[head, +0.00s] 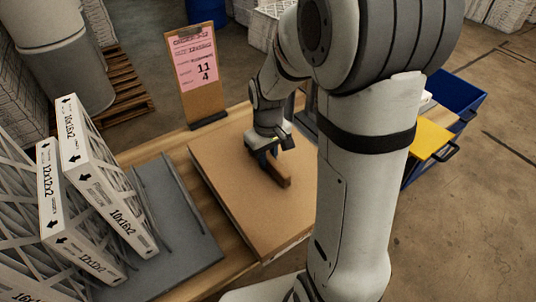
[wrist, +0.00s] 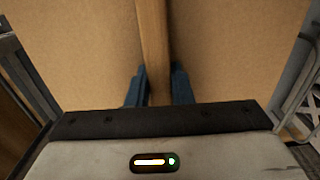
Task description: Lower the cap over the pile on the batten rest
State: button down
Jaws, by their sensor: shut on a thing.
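The cap (head: 225,165) is a wide, flat brown board with a wooden bar handle (head: 283,175) on top. It lies over the middle of the wooden table in the head view. My gripper (head: 270,158) is shut on the handle. In the wrist view the blue fingertips (wrist: 159,92) stand on either side of the handle (wrist: 153,40), with the brown cap face (wrist: 80,60) on both sides. The pile and the batten rest are not clearly visible; the cap and my arm hide what is below. I cannot tell whether the cap touches anything beneath.
A grey mat (head: 165,205) with dark strips lies left of the cap. Several boxed filters (head: 105,185) stand at the far left. A clipboard with a pink order sheet (head: 193,60) stands behind. A blue bin (head: 458,95) and a yellow panel (head: 430,138) are at right.

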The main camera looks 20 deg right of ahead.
aim_at(268, 164)
jog(key=shift+f+b, duration=1.2)
jog(key=shift+f, duration=0.5)
jog(key=c, duration=1.2)
grip_release()
notch_tip(268, 164, up, 7)
jog(key=shift+r, duration=0.2)
jog(key=shift+s+r, duration=0.1)
jog(key=shift+r, duration=0.25)
jog(key=s+r+m+t, duration=0.1)
jog(key=s+r, duration=0.1)
jog(key=s, duration=0.5)
jog(key=s+r+m+t, duration=0.2)
jog(key=s, duration=0.5)
jog(key=shift+d+r+m, duration=0.15)
jog(key=shift+r+m, duration=0.15)
